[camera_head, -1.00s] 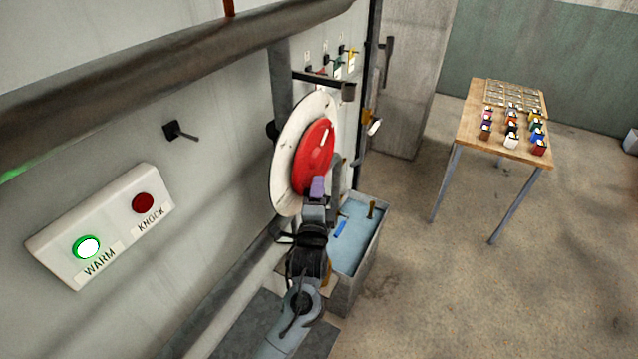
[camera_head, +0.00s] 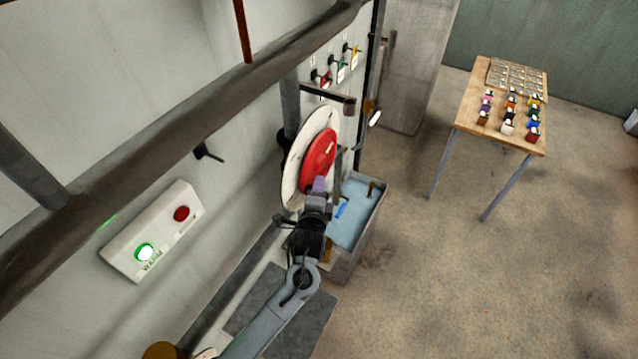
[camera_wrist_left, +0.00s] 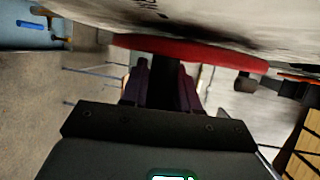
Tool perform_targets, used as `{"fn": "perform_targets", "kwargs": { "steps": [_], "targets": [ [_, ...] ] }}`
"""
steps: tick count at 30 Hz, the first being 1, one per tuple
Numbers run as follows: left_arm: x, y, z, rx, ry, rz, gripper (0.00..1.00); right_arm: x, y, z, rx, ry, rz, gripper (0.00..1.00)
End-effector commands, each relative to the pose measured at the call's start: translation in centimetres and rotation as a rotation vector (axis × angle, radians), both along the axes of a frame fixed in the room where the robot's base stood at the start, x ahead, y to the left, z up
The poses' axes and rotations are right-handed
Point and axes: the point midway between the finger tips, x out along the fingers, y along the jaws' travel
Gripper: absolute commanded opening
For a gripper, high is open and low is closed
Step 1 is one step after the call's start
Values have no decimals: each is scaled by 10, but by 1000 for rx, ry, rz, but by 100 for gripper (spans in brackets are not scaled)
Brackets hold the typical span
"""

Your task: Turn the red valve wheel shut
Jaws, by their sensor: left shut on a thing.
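The red valve wheel (camera_head: 316,156) stands in front of a round white dial plate (camera_head: 291,178) on the wall, with a pale mark on its face. My left gripper (camera_head: 319,184) is at the wheel's lower edge, its purple fingers shut on the rim. In the left wrist view the red wheel (camera_wrist_left: 215,56) runs edge-on across the top, in front of the fingers of my left gripper (camera_wrist_left: 163,72). The fingertips are partly hidden behind the rim. My right gripper is not in view.
A thick pipe (camera_head: 185,110) crosses above the wheel. A blue-lined trough (camera_head: 362,228) stands right of the arm. A wooden table (camera_head: 466,115) with small coloured items is far right; the floor between is clear.

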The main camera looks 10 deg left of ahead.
Motion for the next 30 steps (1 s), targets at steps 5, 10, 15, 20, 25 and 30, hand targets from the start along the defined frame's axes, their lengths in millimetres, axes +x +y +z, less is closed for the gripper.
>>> {"fn": "perform_targets", "kwargs": {
  "steps": [5,10,15,20,25,30],
  "targets": [
    [0,0,7,-2,-7,-1,0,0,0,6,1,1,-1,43],
    [0,0,7,-3,-8,-1,0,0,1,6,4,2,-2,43],
    [0,0,7,-3,-9,-1,0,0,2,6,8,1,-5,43],
    [0,0,7,-3,-8,-1,41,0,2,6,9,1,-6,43],
    [-1,0,5,-2,-6,-1,51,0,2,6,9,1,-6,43],
    [-1,0,5,-1,-4,0,51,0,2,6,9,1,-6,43]
  ]
}}
